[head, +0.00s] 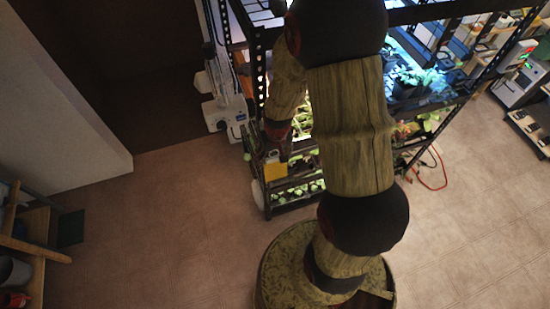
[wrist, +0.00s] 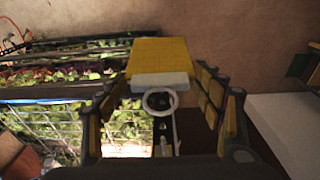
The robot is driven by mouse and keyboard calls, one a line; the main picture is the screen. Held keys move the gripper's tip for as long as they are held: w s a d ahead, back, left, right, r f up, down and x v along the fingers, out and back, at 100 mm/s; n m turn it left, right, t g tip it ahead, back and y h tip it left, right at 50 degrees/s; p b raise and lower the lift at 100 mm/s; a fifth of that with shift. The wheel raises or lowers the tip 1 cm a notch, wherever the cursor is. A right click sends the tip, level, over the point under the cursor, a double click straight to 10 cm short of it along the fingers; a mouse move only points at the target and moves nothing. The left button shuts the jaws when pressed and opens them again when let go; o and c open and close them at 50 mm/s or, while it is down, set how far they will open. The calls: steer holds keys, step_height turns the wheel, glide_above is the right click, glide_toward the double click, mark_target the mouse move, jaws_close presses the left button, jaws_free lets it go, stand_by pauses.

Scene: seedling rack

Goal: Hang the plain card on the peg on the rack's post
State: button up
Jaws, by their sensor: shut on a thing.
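A plain yellow card (head: 275,172) shows in the head view at the front left corner of the rack, below my gripper (head: 272,155). In the wrist view the card (wrist: 160,54) is at the top centre, with a white strip along its near edge and a pale ring (wrist: 160,101) below that. My gripper (wrist: 162,80) is shut on the card, its fingers on either side of the white part. The rack's dark perforated post (head: 259,75) stands close by. A dark strip with holes (wrist: 163,133) shows behind the ring. I cannot make out the peg.
The rack's shelves hold green seedlings (head: 302,188). White equipment (head: 225,110) stands left of the rack. A wooden shelf (head: 35,245) is at the lower left, and a red cable (head: 440,175) lies at right. The floor in front is clear.

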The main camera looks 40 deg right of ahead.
steer(key=w+d+f+b, duration=0.1)
steer(key=w+d, duration=0.1)
steer(key=w, duration=0.6)
steer(key=shift+d+f, duration=0.15)
steer(key=shift+f, duration=0.2)
stand_by(0.6)
steer(key=shift+w, duration=0.15)
stand_by(0.5)
